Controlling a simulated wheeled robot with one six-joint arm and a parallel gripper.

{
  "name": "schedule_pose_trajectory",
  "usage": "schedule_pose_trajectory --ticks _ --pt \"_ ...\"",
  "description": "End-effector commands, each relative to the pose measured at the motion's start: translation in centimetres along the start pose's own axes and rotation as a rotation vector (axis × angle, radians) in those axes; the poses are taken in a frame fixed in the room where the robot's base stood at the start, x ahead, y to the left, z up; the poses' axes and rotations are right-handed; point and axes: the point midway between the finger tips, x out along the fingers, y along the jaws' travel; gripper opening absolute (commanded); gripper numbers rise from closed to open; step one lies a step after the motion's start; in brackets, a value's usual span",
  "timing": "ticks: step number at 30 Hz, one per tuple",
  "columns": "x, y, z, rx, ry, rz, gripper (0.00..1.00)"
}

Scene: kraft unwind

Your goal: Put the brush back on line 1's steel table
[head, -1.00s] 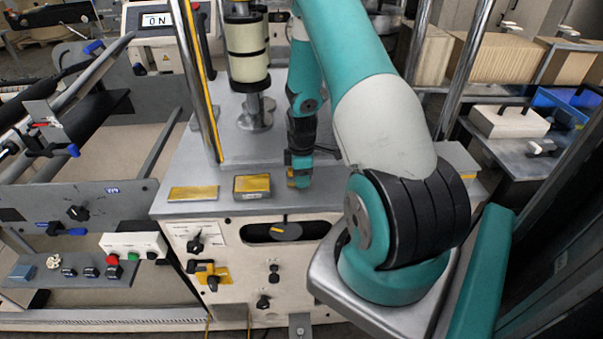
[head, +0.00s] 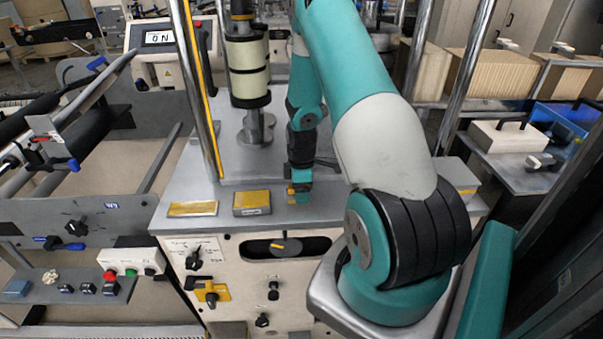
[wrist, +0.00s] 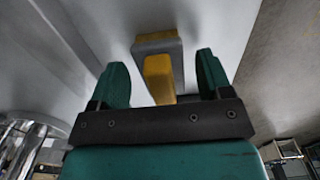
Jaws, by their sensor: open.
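A grey and yellow block (wrist: 158,65), which looks like the brush, shows in the wrist view between the two fingers of my gripper (wrist: 162,80). Gaps show on both sides of its yellow part, so the fingers stand apart from it. In the head view my gripper (head: 299,192) is low over the front of the grey steel table (head: 220,165), with a little yellow beside it. The arm and gripper hide most of what is there. I cannot tell whether the block rests on the table.
A yellow-topped block (head: 252,202) and a flat yellow pad (head: 193,208) lie left of my gripper at the table's front edge. A roller post (head: 248,85) and a chrome upright (head: 190,80) stand behind. A side table (head: 515,165) with a white block is at the right.

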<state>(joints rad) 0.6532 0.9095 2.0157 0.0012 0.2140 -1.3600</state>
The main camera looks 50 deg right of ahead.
Motion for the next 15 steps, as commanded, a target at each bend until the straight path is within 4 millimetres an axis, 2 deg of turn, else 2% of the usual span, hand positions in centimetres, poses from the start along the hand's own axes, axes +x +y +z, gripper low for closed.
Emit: schedule_pose_trajectory --ticks 15 --pt "-9.3 0.0 0.0 0.0 0.001 0.004 0.72"
